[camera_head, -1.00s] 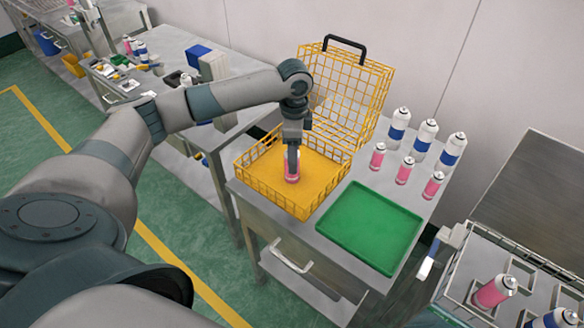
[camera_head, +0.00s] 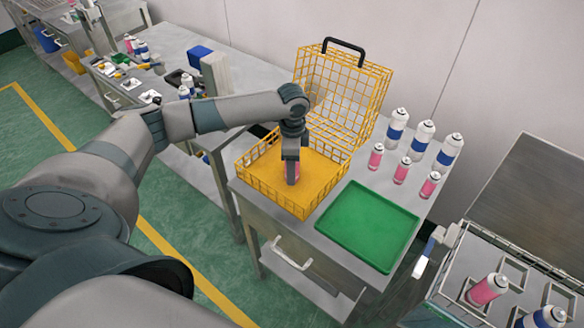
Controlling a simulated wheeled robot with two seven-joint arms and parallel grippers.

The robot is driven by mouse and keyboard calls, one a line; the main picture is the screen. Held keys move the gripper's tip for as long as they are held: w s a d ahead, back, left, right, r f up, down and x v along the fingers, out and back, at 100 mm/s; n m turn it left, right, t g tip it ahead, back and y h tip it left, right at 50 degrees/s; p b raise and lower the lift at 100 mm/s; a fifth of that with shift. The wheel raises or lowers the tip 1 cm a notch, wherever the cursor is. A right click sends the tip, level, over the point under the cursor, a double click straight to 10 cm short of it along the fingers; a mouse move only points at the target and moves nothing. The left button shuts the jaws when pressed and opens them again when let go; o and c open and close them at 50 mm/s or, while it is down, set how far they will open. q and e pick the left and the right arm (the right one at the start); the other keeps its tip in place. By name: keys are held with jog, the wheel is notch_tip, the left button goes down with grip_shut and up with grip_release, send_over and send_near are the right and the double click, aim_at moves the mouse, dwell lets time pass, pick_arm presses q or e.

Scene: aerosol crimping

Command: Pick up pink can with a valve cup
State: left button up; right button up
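My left gripper (camera_head: 291,172) points down into the open yellow wire basket (camera_head: 262,187). A small pink can (camera_head: 298,169) stands inside the basket at the gripper's fingers and is mostly hidden behind them. The view does not show whether the fingers are apart or closed on it. Whether this can has a valve cup is too small and hidden to tell. Several other small pink cans stand on the table, such as the left one (camera_head: 376,156), the middle one (camera_head: 402,170) and the right one (camera_head: 430,184). My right gripper is not in view.
An empty green tray (camera_head: 366,226) lies right of the basket. The basket's raised lid (camera_head: 343,92) stands behind it. Blue-and-white cans (camera_head: 423,136) stand at the table's back right. A metal rack at lower right holds a larger pink can (camera_head: 488,289) and a blue one (camera_head: 545,317).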

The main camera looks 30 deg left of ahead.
pick_arm(q)
jog(key=c, duration=1.2)
jog(key=shift+c, duration=0.2)
jog(key=shift+r, duration=0.2)
jog(key=shift+r+b, duration=0.5)
notch_tip(320, 180, up, 2)
jog(key=shift+w+r+b, duration=0.1)
jog(key=shift+r+b, duration=0.1)
jog(key=shift+b, duration=0.45)
jog(key=s+d+r+b, duration=0.3)
jog(key=d+r, duration=0.4)
jog(key=d, duration=0.4)
jog(key=shift+s+r, duration=0.2)
jog(key=shift+s, duration=0.1)
jog(key=shift+s+d, duration=0.1)
jog(key=shift+d, duration=0.1)
